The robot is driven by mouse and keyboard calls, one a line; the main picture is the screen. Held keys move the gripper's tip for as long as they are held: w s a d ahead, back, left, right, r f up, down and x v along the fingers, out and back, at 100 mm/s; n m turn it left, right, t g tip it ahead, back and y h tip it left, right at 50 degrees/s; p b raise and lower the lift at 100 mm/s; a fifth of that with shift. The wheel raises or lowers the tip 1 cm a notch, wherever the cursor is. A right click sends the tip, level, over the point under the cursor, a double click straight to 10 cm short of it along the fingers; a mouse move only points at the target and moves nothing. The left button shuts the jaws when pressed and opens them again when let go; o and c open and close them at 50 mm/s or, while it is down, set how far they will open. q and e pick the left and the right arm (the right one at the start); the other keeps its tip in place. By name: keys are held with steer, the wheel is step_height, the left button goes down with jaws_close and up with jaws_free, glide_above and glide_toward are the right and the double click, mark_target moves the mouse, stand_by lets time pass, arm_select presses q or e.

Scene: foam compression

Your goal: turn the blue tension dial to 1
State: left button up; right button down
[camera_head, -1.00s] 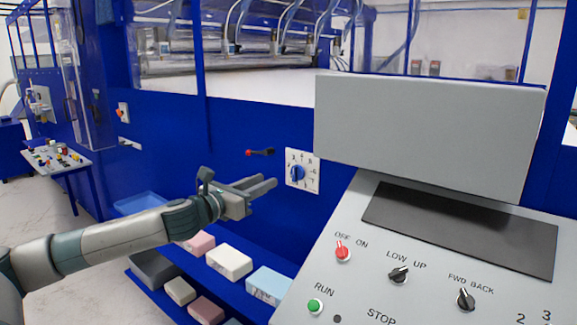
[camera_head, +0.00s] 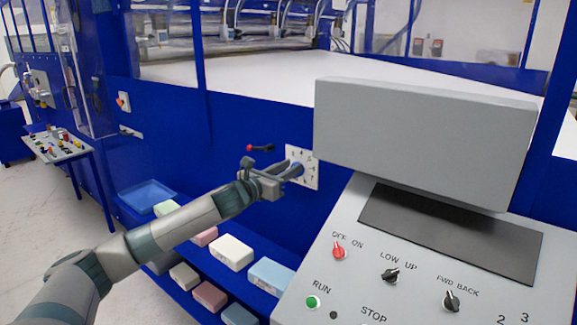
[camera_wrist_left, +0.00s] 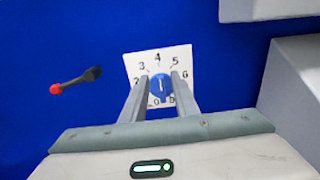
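The blue tension dial (camera_wrist_left: 160,88) sits on a white square plate (camera_wrist_left: 150,60) with black numbers, on the blue machine wall. A short light mark on the dial looks near upright in the left wrist view, roughly toward the 4. The plate's lower numbers are partly hidden by my fingers. My left gripper (camera_wrist_left: 159,80) is open, with one fingertip on each side of the dial; I cannot tell if they touch it. In the head view, my left gripper (camera_head: 294,171) reaches the plate (camera_head: 312,160) and mostly covers the dial. My right gripper is not in view.
A red-tipped black lever (camera_head: 260,148) is on the wall left of the plate. A grey control console (camera_head: 400,255) with a large box (camera_head: 425,140) stands close on the right. Foam blocks (camera_head: 231,252) lie on a blue shelf below my left arm.

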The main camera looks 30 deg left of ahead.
arm_select(q)
steer(key=shift+w, duration=0.1)
jaws_close()
steer(key=shift+n, duration=0.4)
steer(key=shift+w+a+f+n+p, duration=0.1)
steer(key=shift+a+f+n+p, duration=0.3)
steer(key=shift+n, duration=3.45)
steer(key=shift+s+a+f+n+p, duration=0.15)
steer(key=shift+f+n+p, duration=0.45)
steer(key=shift+n, duration=3.2)
steer(key=shift+w+a+f+n+p, duration=0.15)
steer(key=shift+a+f+n+p, duration=0.35)
steer(key=shift+n, duration=3.35)
steer(key=shift+d+f, duration=0.15)
